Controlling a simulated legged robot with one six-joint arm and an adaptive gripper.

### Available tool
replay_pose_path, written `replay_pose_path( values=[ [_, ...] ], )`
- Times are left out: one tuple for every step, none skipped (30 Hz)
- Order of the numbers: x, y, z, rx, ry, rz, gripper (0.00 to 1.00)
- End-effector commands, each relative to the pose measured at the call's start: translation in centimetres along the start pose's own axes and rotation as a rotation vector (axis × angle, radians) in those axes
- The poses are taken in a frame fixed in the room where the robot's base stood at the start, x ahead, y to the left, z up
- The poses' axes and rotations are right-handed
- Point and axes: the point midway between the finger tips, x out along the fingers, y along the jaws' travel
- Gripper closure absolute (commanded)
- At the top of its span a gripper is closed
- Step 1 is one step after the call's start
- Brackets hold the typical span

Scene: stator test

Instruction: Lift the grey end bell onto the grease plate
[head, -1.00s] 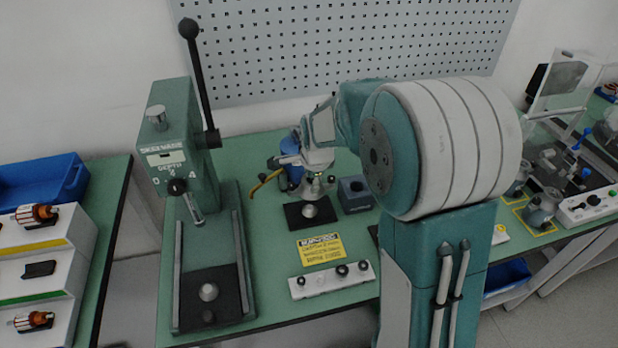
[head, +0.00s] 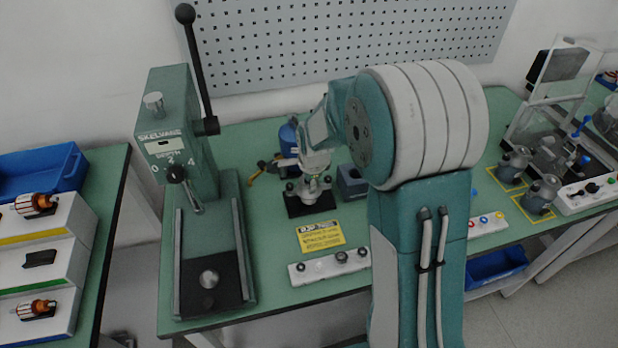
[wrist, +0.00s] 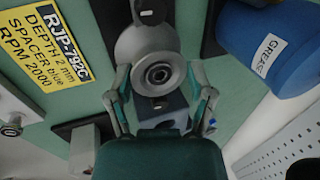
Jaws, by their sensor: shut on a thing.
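The grey end bell (wrist: 157,65) is a round, stepped disc with a dark centre bore, seen nearly end-on in the wrist view. My gripper (wrist: 158,82) is shut on it, a finger at each side. In the head view my gripper (head: 312,180) points down over a small black plate (head: 296,208), which looks like the grease plate. The bell is low over this plate; I cannot tell whether they touch. My gripper and the bell hide much of the plate. A blue tub marked GREASE (wrist: 265,45) is close by in the wrist view.
A dark block with a hole (head: 351,182) stands right of the plate. A yellow label (head: 320,237) and a white strip with knobs (head: 330,266) lie in front. A tall green press (head: 178,140) stands left. My arm hides the bench to the right.

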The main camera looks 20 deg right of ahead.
Motion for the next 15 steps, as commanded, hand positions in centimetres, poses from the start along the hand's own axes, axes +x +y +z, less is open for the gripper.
replay_pose_path(
  values=[
    [-0.03, 0.00, 0.08, -0.001, 0.000, -0.001, 0.88],
    [-0.04, 0.01, 0.11, -0.001, 0.000, -0.001, 0.88],
    [-0.04, 0.02, 0.14, -0.001, 0.000, -0.001, 0.88],
    [-0.04, 0.03, 0.15, -0.001, 0.000, -0.001, 0.88],
    [-0.04, 0.03, 0.15, -0.001, 0.000, -0.001, 0.88],
    [-0.04, 0.02, 0.14, -0.001, 0.000, -0.001, 0.88],
    [-0.04, 0.02, 0.14, 0.000, 0.000, -0.001, 0.88],
    [-0.04, 0.02, 0.14, 0.000, 0.000, -0.001, 0.88],
    [-0.04, 0.02, 0.13, 0.000, 0.000, -0.001, 0.88],
    [-0.04, 0.02, 0.13, 0.000, 0.000, -0.001, 0.88],
    [-0.02, 0.03, 0.13, 0.000, 0.000, -0.001, 0.88],
    [0.03, 0.05, 0.11, 0.000, 0.000, -0.001, 0.88],
    [0.09, 0.07, 0.09, 0.000, 0.000, -0.001, 0.88],
    [0.16, 0.09, 0.08, 0.000, 0.000, 0.000, 0.88],
    [0.28, 0.12, 0.06, 0.000, 0.000, -0.001, 0.88]
  ],
)
